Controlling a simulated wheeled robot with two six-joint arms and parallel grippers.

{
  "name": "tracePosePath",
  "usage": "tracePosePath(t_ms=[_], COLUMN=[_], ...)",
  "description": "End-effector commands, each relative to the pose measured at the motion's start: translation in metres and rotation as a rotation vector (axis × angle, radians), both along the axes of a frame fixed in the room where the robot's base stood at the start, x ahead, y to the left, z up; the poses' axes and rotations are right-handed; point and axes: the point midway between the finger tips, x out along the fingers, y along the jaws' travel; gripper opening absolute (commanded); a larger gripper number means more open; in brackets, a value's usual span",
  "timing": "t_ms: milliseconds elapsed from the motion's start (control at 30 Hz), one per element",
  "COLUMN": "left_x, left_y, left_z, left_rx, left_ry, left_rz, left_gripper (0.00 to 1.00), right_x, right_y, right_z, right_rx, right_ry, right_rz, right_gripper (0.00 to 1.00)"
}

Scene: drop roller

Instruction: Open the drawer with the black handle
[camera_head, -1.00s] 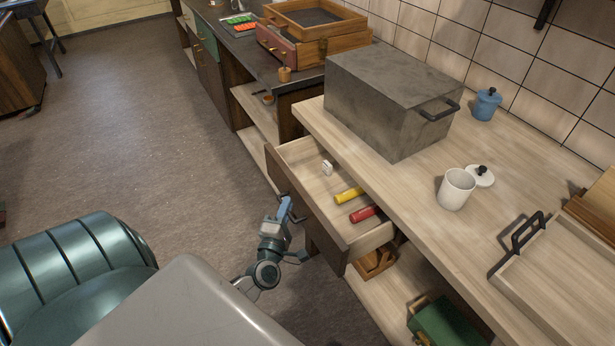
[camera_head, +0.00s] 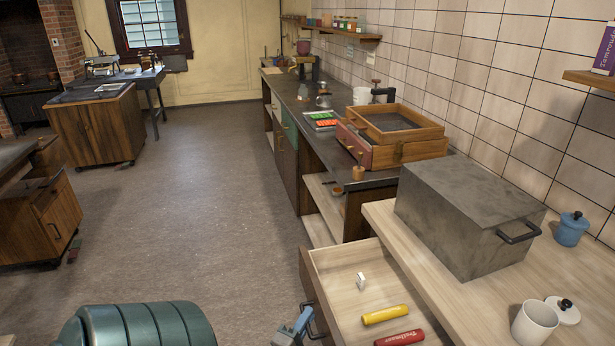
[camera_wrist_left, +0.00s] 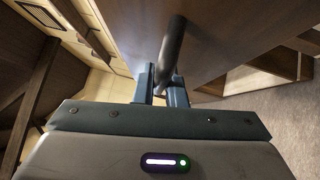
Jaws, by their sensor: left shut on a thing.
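The wooden drawer (camera_head: 348,262) stands pulled out from the light wood counter in the head view. A white block (camera_head: 361,281), a yellow roller (camera_head: 385,314) and a red roller (camera_head: 400,338) lie in it. My left gripper (camera_head: 304,325) is at the drawer's front, at the bottom edge of the head view. In the left wrist view my left gripper (camera_wrist_left: 161,88) is shut on the black handle (camera_wrist_left: 173,50), with the handle bar between its fingers. The wood drawer front (camera_wrist_left: 225,35) shows behind it. My right gripper is not in view.
A grey metal box (camera_head: 465,215) stands on the counter (camera_head: 400,240), with a blue lidded pot (camera_head: 571,229) and white mug (camera_head: 534,323) to its right. A wooden box (camera_head: 400,125) sits on the dark counter behind. The floor (camera_head: 200,220) left of the drawer is clear.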

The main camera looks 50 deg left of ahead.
Motion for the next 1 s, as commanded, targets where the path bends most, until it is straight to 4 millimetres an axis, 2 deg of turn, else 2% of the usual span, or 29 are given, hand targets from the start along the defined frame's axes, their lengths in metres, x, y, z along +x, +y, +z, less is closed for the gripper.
tracePosePath(t_ms=[33,67,100,467,567,900,1000], left_x=[0.0,0.0,0.0,-0.005,-0.017,-0.077,-0.089], left_y=[0.0,0.0,0.0,-0.002,-0.007,-0.033,-0.038], left_z=[-0.001,-0.001,-0.001,-0.003,-0.006,-0.016,-0.017], left_rx=[-0.001,-0.001,-0.001,-0.001,0.0,-0.002,-0.002], left_ry=[0.003,0.003,0.003,0.002,0.003,0.005,0.004], left_rz=[0.001,0.001,0.001,0.0,0.0,0.001,0.0], left_gripper=[0.0,0.15,0.2,0.2,0.2,0.2,0.2], right_x=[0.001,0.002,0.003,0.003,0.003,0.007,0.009], right_y=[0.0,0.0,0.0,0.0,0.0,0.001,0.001], right_z=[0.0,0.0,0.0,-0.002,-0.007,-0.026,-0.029], right_rx=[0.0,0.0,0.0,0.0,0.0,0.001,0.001], right_ry=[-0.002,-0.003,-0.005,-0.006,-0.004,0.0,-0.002], right_rz=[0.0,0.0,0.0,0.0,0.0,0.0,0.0], right_gripper=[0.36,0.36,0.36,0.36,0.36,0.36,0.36])
